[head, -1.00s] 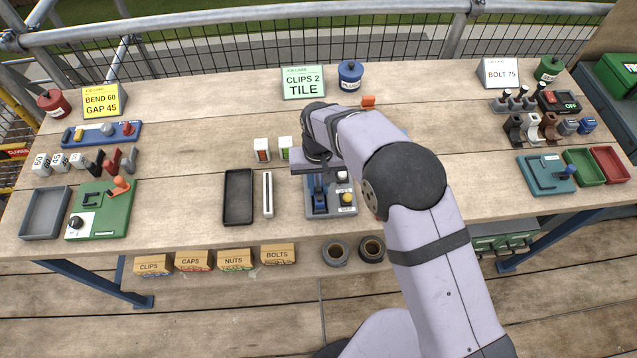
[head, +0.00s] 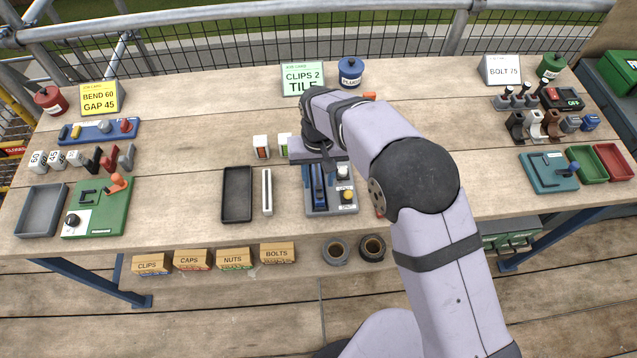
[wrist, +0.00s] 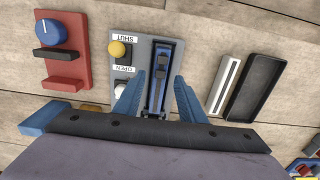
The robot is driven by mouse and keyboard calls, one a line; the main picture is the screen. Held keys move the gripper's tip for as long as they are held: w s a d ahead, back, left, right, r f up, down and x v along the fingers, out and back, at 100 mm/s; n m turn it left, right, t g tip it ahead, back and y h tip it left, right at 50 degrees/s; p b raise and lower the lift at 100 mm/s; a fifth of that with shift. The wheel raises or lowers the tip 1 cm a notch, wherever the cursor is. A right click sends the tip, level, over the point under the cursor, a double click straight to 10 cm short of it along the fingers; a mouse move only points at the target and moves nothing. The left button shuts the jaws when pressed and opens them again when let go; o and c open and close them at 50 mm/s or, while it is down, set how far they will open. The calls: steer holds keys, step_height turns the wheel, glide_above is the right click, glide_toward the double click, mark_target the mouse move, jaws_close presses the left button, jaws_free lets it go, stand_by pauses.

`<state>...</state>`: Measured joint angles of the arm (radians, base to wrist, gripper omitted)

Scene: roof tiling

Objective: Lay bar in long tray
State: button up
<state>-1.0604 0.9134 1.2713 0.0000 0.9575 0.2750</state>
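The long tray is a narrow black tray (head: 237,195) left of the middle of the bench; it looks empty and also shows at the right in the wrist view (wrist: 258,88). A blue clamp (wrist: 164,75) stands on a grey plate (wrist: 143,50) with SHUT and OPEN labels. A dark piece lies along the clamp's channel; I cannot tell whether it is the bar. My gripper (wrist: 158,84) is open, its two blue fingers on either side of the clamp with nothing clearly held between them. The wrist hides the fingertips in the head view.
A pale slotted strip (head: 267,192) lies between the tray and the clamp plate. A red unit with a blue knob (wrist: 61,48) is beside the plate. Bare bench lies left of the tray.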

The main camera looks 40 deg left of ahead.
mark_target(320, 187)
steer(key=shift+r+b, duration=0.85)
steer(key=shift+r, duration=1.45)
steer(key=shift+w, duration=0.15)
steer(key=w+d+r+m, duration=0.1)
steer(key=w+d+m, duration=0.15)
steer(key=d, duration=0.65)
steer(key=w+d+r+m, duration=0.1)
steer(key=w+d, duration=0.2)
steer(key=d, duration=0.7)
steer(key=w+d+r+m, duration=0.2)
steer(key=d, duration=0.7)
steer(key=s+d+f+m, duration=0.1)
steer(key=s+d, duration=0.4)
steer(key=d, duration=0.3)
steer(key=s+d+f+m, duration=0.1)
steer(key=s+d+m, duration=0.1)
steer(key=s+d, duration=0.3)
steer(key=d, duration=0.4)
steer(key=shift+s+d, duration=0.15)
steer(key=shift+s, duration=0.15)
steer(key=shift+o, duration=0.5)
steer(key=shift+s+d+f+m, duration=0.2)
steer(key=shift+s+d+m, duration=0.05)
steer(key=shift+s, duration=0.2)
